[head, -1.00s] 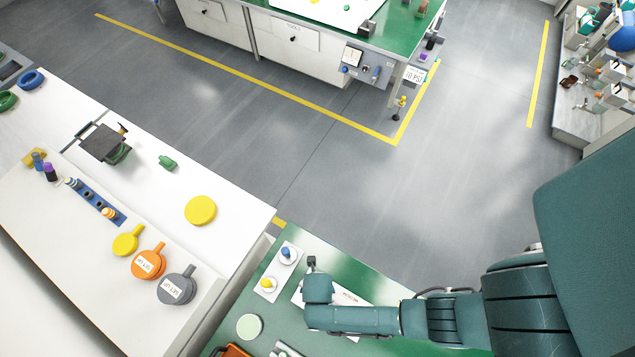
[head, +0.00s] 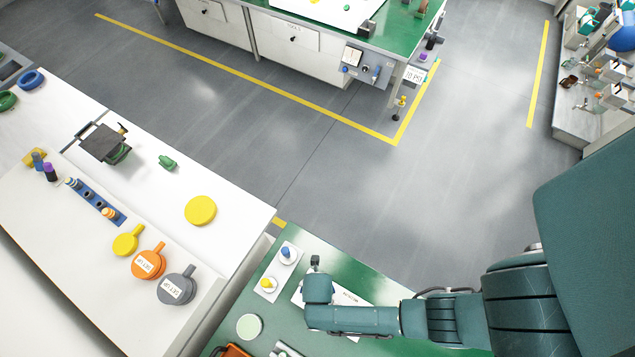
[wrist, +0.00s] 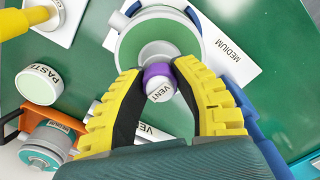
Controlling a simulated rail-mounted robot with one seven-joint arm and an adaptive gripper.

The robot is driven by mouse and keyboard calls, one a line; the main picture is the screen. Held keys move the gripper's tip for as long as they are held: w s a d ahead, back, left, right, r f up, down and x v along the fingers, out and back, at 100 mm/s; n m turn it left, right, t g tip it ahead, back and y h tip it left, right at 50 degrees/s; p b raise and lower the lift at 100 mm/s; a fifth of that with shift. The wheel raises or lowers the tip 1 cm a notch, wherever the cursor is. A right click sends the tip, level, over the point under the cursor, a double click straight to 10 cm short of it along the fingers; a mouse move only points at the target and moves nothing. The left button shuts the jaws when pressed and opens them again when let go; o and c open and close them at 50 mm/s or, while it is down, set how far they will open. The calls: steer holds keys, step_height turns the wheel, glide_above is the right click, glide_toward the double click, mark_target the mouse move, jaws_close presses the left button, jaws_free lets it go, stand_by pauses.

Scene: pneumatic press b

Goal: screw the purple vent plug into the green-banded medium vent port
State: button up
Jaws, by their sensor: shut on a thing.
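In the wrist view, the vent plug (wrist: 160,82), purple with a white cap marked VENT, sits between the two yellow-backed fingers of my gripper (wrist: 160,76). The gripper is shut on it. Just beyond the plug is a round port with a green face and pale rim (wrist: 125,56), beside a white plate marked MEDIUM (wrist: 232,48). The plug overlaps the near part of the green face. Whether it is seated in the opening or above it, I cannot tell. In the head view, my arm hides the plug and port.
A round PASTE tin (wrist: 39,84) and an orange-framed item (wrist: 48,140) lie to the left. A white plate with blue and yellow knobs (head: 277,272) stands near the green table's (head: 330,257) edge. The white bench (head: 60,240) at left holds several coloured parts.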

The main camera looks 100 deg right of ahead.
steer(key=shift+m, duration=0.8)
steer(key=shift+m, duration=0.9)
steer(key=shift+m, duration=0.8)
steer(key=shift+m, duration=0.9)
